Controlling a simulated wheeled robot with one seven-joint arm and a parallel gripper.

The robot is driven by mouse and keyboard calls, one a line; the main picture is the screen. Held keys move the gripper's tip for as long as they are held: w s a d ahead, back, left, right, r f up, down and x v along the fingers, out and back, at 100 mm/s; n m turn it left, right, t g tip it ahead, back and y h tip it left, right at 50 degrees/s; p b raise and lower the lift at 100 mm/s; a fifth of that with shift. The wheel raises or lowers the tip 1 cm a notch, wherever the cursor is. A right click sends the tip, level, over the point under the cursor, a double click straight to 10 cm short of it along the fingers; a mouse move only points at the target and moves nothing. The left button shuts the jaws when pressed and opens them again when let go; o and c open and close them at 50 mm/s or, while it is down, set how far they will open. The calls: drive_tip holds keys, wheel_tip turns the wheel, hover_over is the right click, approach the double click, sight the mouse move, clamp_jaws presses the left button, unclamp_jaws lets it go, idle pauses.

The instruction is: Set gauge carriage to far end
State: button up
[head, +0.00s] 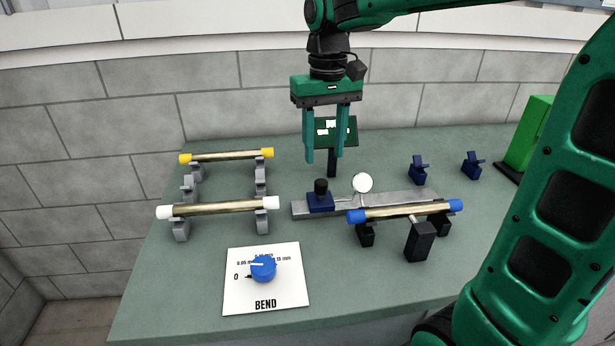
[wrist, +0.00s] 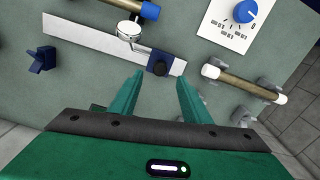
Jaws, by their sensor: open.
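The gauge carriage is a dark blue block with a black knob (head: 320,200), sitting near the left end of a flat grey rail (head: 400,197) in the head view. In the wrist view the carriage (wrist: 160,63) is near the right end of the rail (wrist: 85,38). A round white dial gauge (head: 363,183) stands at the rail's middle; it also shows in the wrist view (wrist: 130,30). My gripper (head: 324,160) is open and empty, above and behind the carriage, fingers pointing down. In the wrist view the carriage lies just beyond my fingertips (wrist: 160,80), apart from them.
A blue-capped rod (head: 405,212) rests on black supports in front of the rail. A white-capped rod (head: 220,208) and a yellow-capped rod (head: 228,155) lie on grey stands at left. A blue BEND dial (head: 263,268) is in front. A small dark panel (head: 345,131) stands behind my gripper.

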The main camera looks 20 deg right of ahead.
sight(321, 182)
drive_tip(key=shift+w+d+f, duration=0.1)
drive_tip(key=shift+w+d, duration=0.05)
drive_tip(key=shift+w, duration=0.05)
drive_tip(key=shift+f, duration=0.3)
drive_tip(key=f, duration=1)
drive_tip(key=shift+w+a, duration=0.1)
drive_tip(key=shift+a, duration=0.1)
clamp_jaws()
